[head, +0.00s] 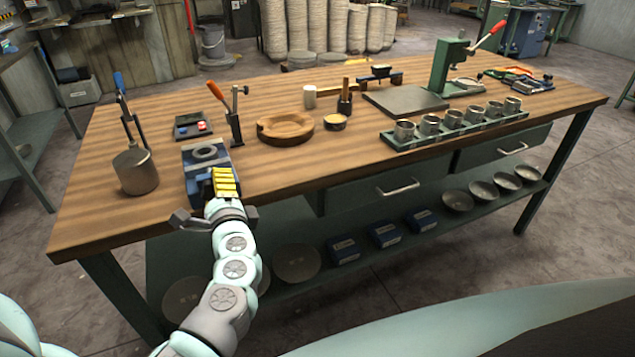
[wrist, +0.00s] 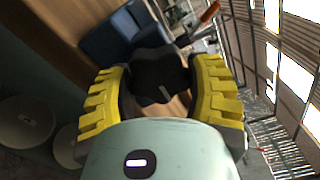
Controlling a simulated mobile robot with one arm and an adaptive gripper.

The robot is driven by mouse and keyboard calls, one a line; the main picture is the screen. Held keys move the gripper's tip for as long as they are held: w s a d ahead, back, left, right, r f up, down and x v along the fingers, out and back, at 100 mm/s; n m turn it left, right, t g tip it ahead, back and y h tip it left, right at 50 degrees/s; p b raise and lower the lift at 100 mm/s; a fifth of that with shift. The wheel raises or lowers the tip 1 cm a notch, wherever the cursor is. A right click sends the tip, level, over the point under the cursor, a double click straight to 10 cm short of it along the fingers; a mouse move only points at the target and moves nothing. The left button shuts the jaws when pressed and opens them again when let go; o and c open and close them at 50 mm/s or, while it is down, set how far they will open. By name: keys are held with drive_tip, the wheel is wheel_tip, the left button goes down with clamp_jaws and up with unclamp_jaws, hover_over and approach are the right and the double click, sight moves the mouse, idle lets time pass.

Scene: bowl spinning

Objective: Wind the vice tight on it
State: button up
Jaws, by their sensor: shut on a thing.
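The blue vice (head: 196,172) stands at the front left edge of the workbench, and its blue body also shows in the wrist view (wrist: 118,35). A grey ring-shaped piece (head: 205,153) sits at the top of the vice; I cannot tell how firmly the jaws press it. A black lobed knob (wrist: 160,75) lies at the vice's near end, between the yellow pads of my gripper (wrist: 162,90). My gripper (head: 226,186) is shut on this knob at the bench's front edge. In the head view my fingers hide the knob.
A metal cylinder with a handle (head: 136,172) stands left of the vice. An orange-handled tool (head: 234,118) stands upright behind it, and a round wooden ring (head: 285,130) lies to the right. A drawer handle (head: 398,189) juts from the bench front.

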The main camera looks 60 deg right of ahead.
drive_tip(key=m+p, duration=0.1)
drive_tip(key=m, duration=0.5)
drive_tip(key=shift+m+p, duration=0.3)
drive_tip(key=shift+p, duration=0.05)
drive_tip(key=m+p, duration=0.2)
drive_tip(key=m, duration=0.4)
drive_tip(key=shift+a+p, duration=0.15)
drive_tip(key=shift+p, duration=0.25)
drive_tip(key=m+p, duration=0.1)
drive_tip(key=m, duration=0.2)
drive_tip(key=m+p, duration=0.2)
drive_tip(key=m, duration=0.1)
drive_tip(key=shift+w+a+m, duration=0.15)
drive_tip(key=shift+w+m, duration=0.05)
drive_tip(key=shift+m, duration=0.1)
drive_tip(key=m+p, duration=0.2)
drive_tip(key=m, duration=0.1)
drive_tip(key=shift+a+m+p, duration=0.1)
drive_tip(key=shift+m+p, duration=0.5)
drive_tip(key=shift+m, duration=0.8)
drive_tip(key=o, duration=1.2)
drive_tip(key=shift+w+a, duration=0.1)
